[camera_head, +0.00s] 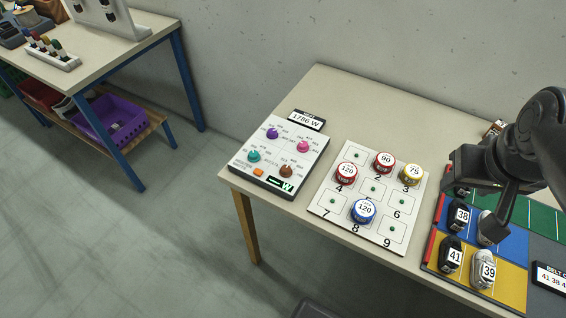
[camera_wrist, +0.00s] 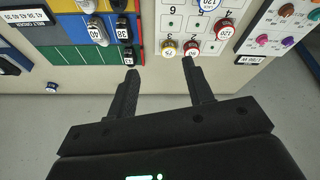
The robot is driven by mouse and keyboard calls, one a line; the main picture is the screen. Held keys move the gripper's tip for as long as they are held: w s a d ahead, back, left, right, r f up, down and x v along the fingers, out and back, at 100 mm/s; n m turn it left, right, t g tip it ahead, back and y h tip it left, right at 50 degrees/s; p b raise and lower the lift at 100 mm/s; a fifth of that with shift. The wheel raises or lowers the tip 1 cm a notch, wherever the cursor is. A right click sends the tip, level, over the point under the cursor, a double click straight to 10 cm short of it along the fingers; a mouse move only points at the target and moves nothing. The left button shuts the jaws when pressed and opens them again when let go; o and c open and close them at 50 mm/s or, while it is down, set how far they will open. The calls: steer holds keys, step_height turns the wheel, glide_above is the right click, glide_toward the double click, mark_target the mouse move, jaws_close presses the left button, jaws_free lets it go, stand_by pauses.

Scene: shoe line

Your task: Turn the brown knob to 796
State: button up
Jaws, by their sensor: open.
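The brown knob (camera_head: 287,171) sits at the lower right of a white panel (camera_head: 270,181) on the table, beside an orange button and a small green-lit display marked W. In the wrist view the brown knob (camera_wrist: 286,10) is at the top right. The numbers around it are too small to read. My gripper (camera_head: 484,232) is at the right in the head view, above the shoe mat and well apart from the panel. In the wrist view my gripper (camera_wrist: 158,64) is open with nothing between its fingers.
The panel also carries purple (camera_head: 272,133), pink (camera_head: 303,146) and teal (camera_head: 254,156) knobs. A "1786 W" display (camera_head: 306,120) stands behind it. A numbered board (camera_head: 326,204) with several round weights lies between panel and shoe mat (camera_head: 509,288). Another table (camera_head: 93,63) is at left.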

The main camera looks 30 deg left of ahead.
steer(key=w+a+n+g, duration=0.2)
steer(key=w+a+n, duration=0.4)
steer(key=a, duration=0.4)
steer(key=n+g+h, duration=0.1)
steer(key=n+h, duration=0.4)
steer(key=n, duration=0.6)
glide_above(285, 168)
steer(key=a, duration=0.5)
step_height(285, 168, down, 15)
steer(key=x, duration=0.7)
steer(key=s+x, duration=0.1)
steer(key=x, duration=0.2)
steer(key=shift+s+d+f, duration=0.1)
steer(key=shift+d+f, duration=0.1)
steer(key=c, duration=1)
steer(key=shift+m, duration=0.3)
